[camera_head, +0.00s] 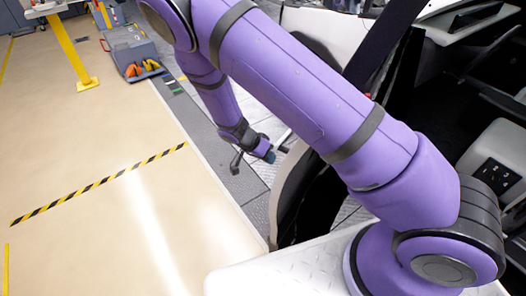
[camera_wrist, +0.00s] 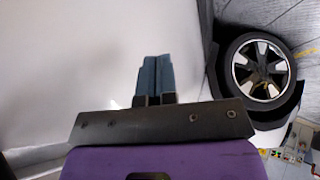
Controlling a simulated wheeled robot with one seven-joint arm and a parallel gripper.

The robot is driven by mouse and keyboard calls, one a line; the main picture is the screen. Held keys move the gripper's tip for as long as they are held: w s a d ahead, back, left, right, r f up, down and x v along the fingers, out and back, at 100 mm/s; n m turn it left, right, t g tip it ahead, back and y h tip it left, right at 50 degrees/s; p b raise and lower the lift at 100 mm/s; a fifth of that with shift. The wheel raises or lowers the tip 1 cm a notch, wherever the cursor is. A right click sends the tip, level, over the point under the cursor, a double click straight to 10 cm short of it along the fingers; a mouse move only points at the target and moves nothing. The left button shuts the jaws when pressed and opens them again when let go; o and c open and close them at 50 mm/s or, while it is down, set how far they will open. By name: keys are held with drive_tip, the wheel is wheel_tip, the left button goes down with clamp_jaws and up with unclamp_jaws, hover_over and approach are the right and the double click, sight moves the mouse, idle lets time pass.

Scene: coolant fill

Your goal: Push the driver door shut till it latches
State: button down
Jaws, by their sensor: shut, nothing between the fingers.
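The driver door (camera_head: 291,200) stands open at the car's side in the head view, seen nearly edge-on with its dark inner side showing. My arm covers part of it. My gripper (camera_head: 272,156) is on the outer side of the door, left of it in the picture. In the wrist view the blue fingers of my gripper (camera_wrist: 154,78) are together with nothing between them. They point at a smooth pale panel (camera_wrist: 70,60), which looks like the door's outer skin. I cannot tell whether the fingertips touch it. The latch is not visible.
A car wheel (camera_wrist: 258,70) with a dark tyre shows at right in the wrist view. The beige floor (camera_head: 110,130) with striped tape is clear.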

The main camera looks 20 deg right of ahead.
drive_tip(key=s+d+f, duration=0.2)
drive_tip(key=s+d, duration=0.1)
drive_tip(key=d, duration=0.1)
drive_tip(key=shift+s+d+f, duration=0.2)
drive_tip(key=shift+d+f, duration=0.05)
drive_tip(key=shift+f, duration=0.05)
